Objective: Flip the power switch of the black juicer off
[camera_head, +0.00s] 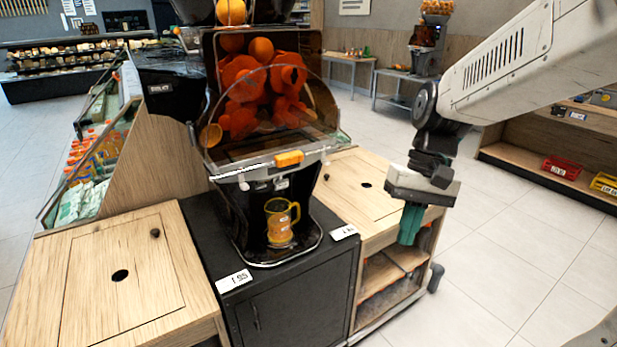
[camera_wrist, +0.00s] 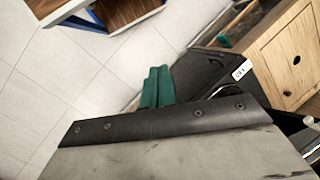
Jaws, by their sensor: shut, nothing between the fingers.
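The black juicer (camera_head: 238,190) stands on a black cabinet in the middle of the head view. Oranges fill its clear upper housing, and an orange latch sits on its front bar. An orange-yellow mug (camera_head: 281,222) stands under its spout. I cannot make out the power switch in either view. My gripper (camera_head: 409,238) hangs to the right of the juicer, pointing down, apart from it, in front of the right-hand wooden counter. Its green fingers are shut with nothing between them; they also show in the wrist view (camera_wrist: 156,88).
Wooden counters (camera_head: 125,262) flank the black cabinet (camera_head: 296,300). The right one has open shelves below. Price tags (camera_head: 234,281) lie on the cabinet's front edge. A bottle display stands at the left. Another juicer (camera_head: 424,48) stands on a back table. Open floor lies to the right.

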